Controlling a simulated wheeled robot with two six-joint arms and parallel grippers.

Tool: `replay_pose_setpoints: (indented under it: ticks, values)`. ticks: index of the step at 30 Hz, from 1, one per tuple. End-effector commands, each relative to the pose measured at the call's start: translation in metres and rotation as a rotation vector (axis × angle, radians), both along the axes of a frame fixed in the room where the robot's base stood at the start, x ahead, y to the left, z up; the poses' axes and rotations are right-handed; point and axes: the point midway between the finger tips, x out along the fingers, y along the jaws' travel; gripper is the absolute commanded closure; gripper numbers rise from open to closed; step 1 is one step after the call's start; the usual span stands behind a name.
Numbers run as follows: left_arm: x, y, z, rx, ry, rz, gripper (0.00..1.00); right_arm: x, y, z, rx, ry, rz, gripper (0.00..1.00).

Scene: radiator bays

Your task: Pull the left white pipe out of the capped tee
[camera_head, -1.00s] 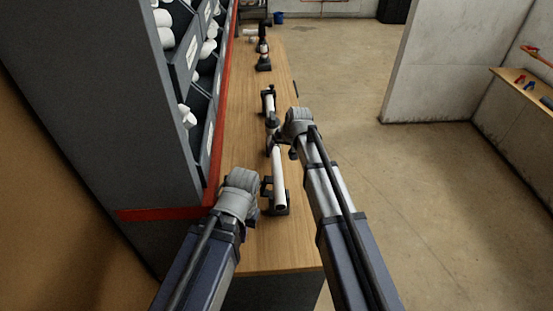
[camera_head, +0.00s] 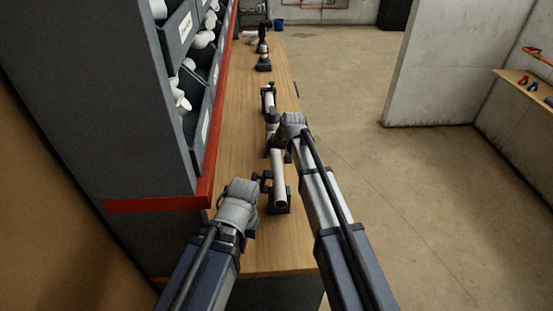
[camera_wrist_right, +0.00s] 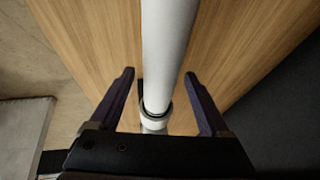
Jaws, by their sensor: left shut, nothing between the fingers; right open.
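The nearer white pipe (camera_head: 278,166), which I take for the left one, lies along the bench. Its near end is in a dark holder (camera_head: 280,209). Its far end meets the dark tee (camera_head: 271,121); the cap is too small to make out. My right gripper (camera_head: 283,141) is at the tee end of this pipe. In the right wrist view the open right gripper (camera_wrist_right: 158,80) has a finger on each side of the white pipe (camera_wrist_right: 168,45), neither touching it. A pale collar (camera_wrist_right: 152,119) shows at the joint. My left gripper (camera_head: 258,184) is shut and empty, left of the near holder.
A second white pipe (camera_head: 268,102) runs from the tee to a far dark holder. Grey bins (camera_head: 206,118) with white fittings and a red rail (camera_head: 160,205) stand close on the left. Dark fittings (camera_head: 263,60) stand farther along the wooden bench (camera_head: 250,105). The floor at right is open.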

Motion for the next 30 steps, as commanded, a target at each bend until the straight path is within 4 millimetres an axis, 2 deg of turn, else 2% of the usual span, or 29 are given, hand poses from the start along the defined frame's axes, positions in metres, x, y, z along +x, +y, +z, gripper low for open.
replay_pose_setpoints:
  ticks: [5,26,30]
  values:
    - [0.0,0.0,0.0009,0.0,0.0,0.0,1.0,-0.0002,0.0,0.0009,0.0,0.0,0.0,0.21]
    - [0.0,0.0,0.0008,0.0,0.0,0.0,1.0,-0.0003,-0.0003,0.0008,0.0,0.0,0.0,1.0]
    - [0.0,0.0,0.0008,0.0,0.0,0.0,1.0,-0.0003,-0.0003,0.0008,0.0,0.0,0.0,1.0]
